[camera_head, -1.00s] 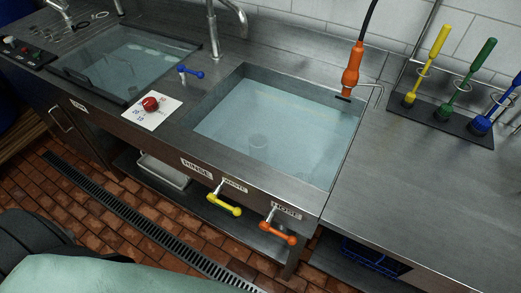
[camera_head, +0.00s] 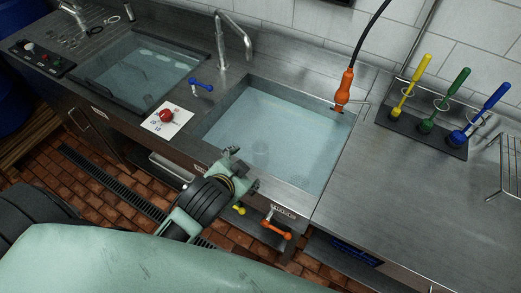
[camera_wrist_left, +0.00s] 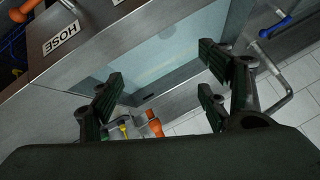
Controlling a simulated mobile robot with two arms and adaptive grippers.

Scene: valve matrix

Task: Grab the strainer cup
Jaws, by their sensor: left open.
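The cup cannot be made out in that view. My right gripper does not show.
An orange hose nozzle (camera_head: 345,87) hangs at the sink's back right corner. A faucet (camera_head: 219,45) stands behind the sink. Yellow (camera_head: 239,210) and orange (camera_head: 275,230) valve handles stick out in front. Brushes stand in a rack (camera_head: 420,131). The right counter (camera_head: 400,200) is mostly clear.

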